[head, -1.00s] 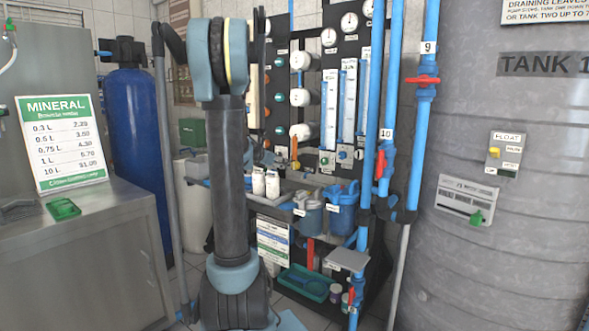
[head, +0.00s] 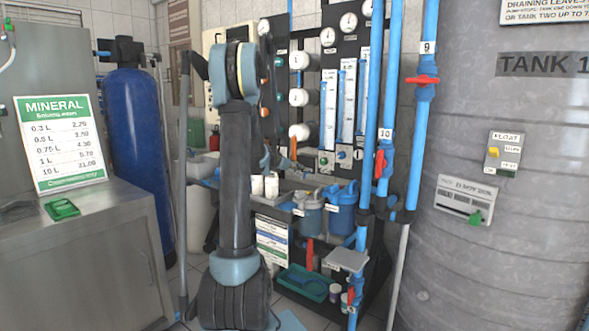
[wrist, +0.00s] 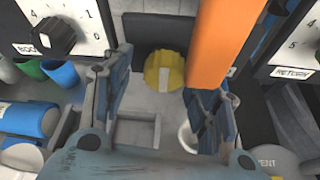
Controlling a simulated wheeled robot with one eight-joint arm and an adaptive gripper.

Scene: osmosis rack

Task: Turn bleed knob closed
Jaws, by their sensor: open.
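A yellow ribbed knob (wrist: 165,72) with a pale mark on its face sits near the centre of the wrist view, on a dark mount. No label for it is readable, so I cannot confirm that it is the bleed knob. My gripper (wrist: 162,82) is open, with one finger to the left of the yellow knob and the other to its lower right. The fingers appear nearer the camera than the knob; I see no clear contact. In the head view my gripper (head: 276,160) is small, close to the panel, and its fingers are hard to make out.
An orange bar (wrist: 228,40) stands just right of the yellow knob, close to my right finger. A black dial knob (wrist: 54,36) is at upper left, and a plate marked "RETURN" (wrist: 294,45) at right. Blue vertical pipes (head: 375,100) stand right of my arm.

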